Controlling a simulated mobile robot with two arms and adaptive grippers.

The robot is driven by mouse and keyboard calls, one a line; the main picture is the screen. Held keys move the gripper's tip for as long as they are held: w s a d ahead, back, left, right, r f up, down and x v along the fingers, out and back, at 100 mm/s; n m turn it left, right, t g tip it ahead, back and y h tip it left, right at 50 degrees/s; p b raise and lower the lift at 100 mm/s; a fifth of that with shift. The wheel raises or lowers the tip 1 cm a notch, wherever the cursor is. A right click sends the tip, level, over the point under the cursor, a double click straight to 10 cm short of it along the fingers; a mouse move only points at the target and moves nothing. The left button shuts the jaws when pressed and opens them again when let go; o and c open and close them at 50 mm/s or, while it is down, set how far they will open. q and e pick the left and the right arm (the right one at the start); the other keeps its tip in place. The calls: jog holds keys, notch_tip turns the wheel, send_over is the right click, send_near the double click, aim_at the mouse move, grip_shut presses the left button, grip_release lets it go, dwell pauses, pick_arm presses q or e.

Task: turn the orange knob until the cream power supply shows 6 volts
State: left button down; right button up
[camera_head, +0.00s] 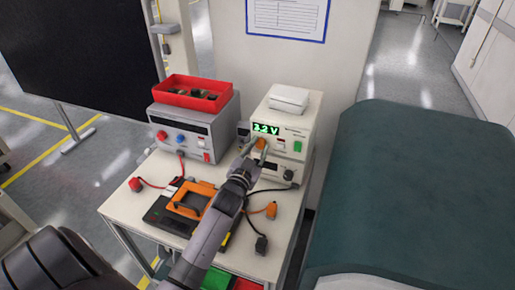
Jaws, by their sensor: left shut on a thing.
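The cream power supply (297,122) stands at the right rear of the trolley top. Its green display (266,129) shows about 2.2 V or 3.2 V; the first digit is hard to read. The orange knob (262,143) is on its front, below the display. My left gripper (256,147) reaches up to the front panel and is shut on the orange knob. The fingers and wrist partly hide the knob and the lower panel. My right gripper is not in view.
A grey instrument (222,133) with a red tray (174,91) on top stands to the left. An orange-framed device (187,204) and loose leads lie in front on the trolley top (122,205). A large green-covered object (420,180) stands close on the right.

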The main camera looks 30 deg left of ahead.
pick_arm(q)
jog(key=m, duration=0.5)
jog(key=shift+m, duration=2.6)
jog(key=c, duration=1.3)
grip_release()
jog(key=v, duration=1.2)
